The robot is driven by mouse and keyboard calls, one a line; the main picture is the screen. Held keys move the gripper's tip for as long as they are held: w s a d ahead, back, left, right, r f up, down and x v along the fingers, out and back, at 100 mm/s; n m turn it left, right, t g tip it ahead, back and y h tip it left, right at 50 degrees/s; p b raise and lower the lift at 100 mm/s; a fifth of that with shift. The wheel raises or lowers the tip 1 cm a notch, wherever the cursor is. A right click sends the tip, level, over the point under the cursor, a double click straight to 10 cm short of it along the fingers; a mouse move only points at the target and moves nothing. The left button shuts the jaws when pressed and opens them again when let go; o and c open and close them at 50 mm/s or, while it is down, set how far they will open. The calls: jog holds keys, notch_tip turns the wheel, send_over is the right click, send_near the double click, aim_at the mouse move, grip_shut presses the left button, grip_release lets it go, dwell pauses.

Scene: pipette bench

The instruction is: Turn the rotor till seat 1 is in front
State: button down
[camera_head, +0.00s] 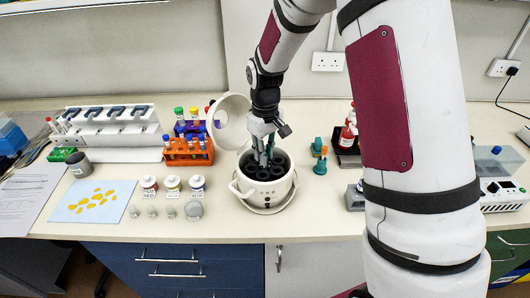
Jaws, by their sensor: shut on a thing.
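The centrifuge (251,202) is a white round pot on the bench, with its round lid (229,122) tipped up open behind it. Inside it is the dark rotor (264,174) with several round seats around its rim. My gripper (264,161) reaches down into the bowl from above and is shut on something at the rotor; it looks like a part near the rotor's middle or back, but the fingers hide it. Seat numbers are too small to read, so I cannot tell which seat is in front.
An orange tube rack (188,159) stands left of the lid, and several small bottles (172,183) stand left of the bowl. A green and orange item (320,160) stands to the right. A blue mat (120,197) with yellow pieces lies at the left. Bare bench shows in front.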

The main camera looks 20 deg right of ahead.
jog(key=shift+n, duration=1.1)
jog(key=c, duration=1.5)
grip_release()
jog(key=shift+r, duration=0.1)
notch_tip(320, 180, up, 12)
jog(key=shift+f, duration=0.1)
jog(key=shift+s, duration=0.1)
